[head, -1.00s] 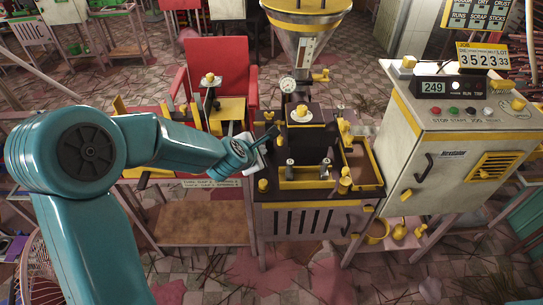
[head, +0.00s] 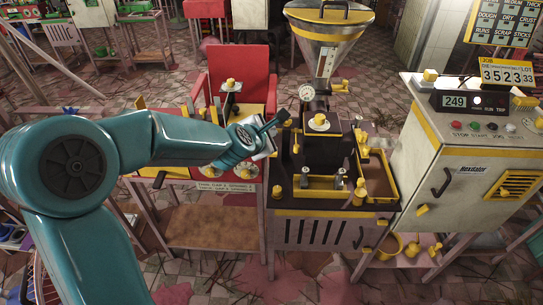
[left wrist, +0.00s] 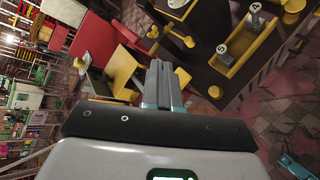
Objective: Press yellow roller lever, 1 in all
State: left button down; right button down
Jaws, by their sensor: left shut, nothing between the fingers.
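The extruder (head: 318,150) is a dark machine with yellow trim, a hopper above and a dial gauge. Small yellow parts sit on its left edge near my fingertips; in the left wrist view a yellow rounded part (left wrist: 189,41) stands just beyond the fingers. I cannot tell for certain which is the roller lever. My left gripper (head: 279,120) is shut and empty, at the left side of the extruder, pointing up and right. It also shows in the left wrist view (left wrist: 156,68). Contact with any yellow part cannot be made out. My right gripper is not in view.
A grey control cabinet (head: 455,150) with a 249 display stands to the right. A red chair-like stand (head: 242,65) is behind my gripper. A yellow-rimmed tray (head: 333,196) with numbered posts is at the extruder's front. A low shelf (head: 215,228) is at the lower left.

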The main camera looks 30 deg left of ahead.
pick_arm(q)
notch_tip(320, 180, down, 8)
jog(key=w+a+b, duration=0.1)
jog(key=w+b, duration=0.1)
jog(key=b, duration=0.4)
jog(key=shift+r, duration=0.15)
jog(key=shift+s+r, duration=0.1)
jog(key=shift+s, duration=0.05)
dwell(1.4)
jog(key=shift+f+b, duration=0.45)
jog(key=shift+b, duration=0.25)
jog(key=shift+w+a+f+b, duration=0.15)
jog(key=shift+w+f+b, duration=0.1)
jog(key=shift+f+b, duration=0.4)
dwell(0.4)
jog(key=shift+f, duration=0.15)
jog(key=shift+w+f+b, duration=0.1)
jog(key=shift+f+b, duration=0.2)
jog(key=shift+b, duration=0.15)
jog(key=shift+r, duration=0.15)
dwell(0.6)
